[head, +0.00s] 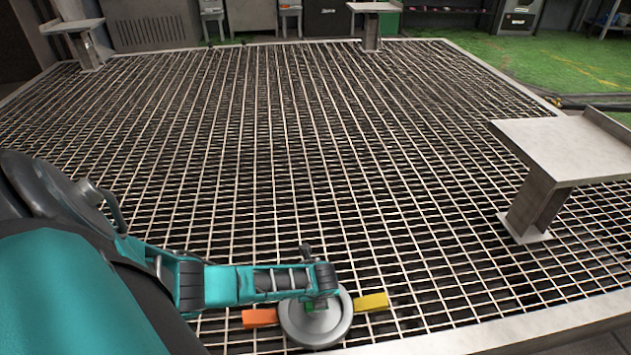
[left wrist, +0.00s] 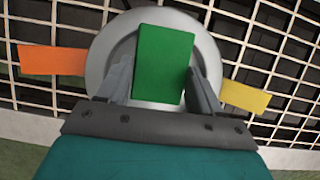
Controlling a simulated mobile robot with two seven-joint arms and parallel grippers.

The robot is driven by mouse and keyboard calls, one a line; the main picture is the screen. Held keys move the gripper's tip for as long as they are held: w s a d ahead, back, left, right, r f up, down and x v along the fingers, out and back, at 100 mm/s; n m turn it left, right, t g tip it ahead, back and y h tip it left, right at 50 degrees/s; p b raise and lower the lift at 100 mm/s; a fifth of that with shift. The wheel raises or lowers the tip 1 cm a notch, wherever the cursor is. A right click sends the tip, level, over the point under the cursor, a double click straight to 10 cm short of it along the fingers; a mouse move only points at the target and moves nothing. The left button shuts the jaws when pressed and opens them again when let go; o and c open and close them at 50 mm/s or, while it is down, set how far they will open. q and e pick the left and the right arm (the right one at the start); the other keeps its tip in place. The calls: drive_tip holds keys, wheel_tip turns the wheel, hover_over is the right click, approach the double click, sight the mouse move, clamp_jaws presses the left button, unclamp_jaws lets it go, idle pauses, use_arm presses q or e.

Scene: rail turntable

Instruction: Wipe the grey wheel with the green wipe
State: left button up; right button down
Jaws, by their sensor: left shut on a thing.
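The grey wheel (head: 332,328) is a round disc at the bottom middle of the head view, with an orange block on its left and a yellow block on its right. In the left wrist view the wheel (left wrist: 110,48) fills the upper middle. The green wipe (left wrist: 163,62) is a flat green block between the fingers of my left gripper (left wrist: 155,85), which is shut on it. The wipe is over the wheel's face; I cannot tell whether it touches. In the head view my left gripper (head: 318,303) hides most of the wipe. My right gripper is not in view.
The orange block (head: 260,318) and the yellow block (head: 371,302) sit close beside the wheel. A large metal grating (head: 270,150) spreads behind. A grey metal stand (head: 560,148) is at the right, with others at the far edge. The grating's middle is clear.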

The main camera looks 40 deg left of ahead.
use_arm(q)
wheel_tip(320, 180, up, 7)
drive_tip(key=p, duration=0.6)
drive_tip(key=shift+f, duration=0.2)
drive_tip(key=shift+r+p, duration=0.6)
drive_tip(key=shift+p, duration=0.05)
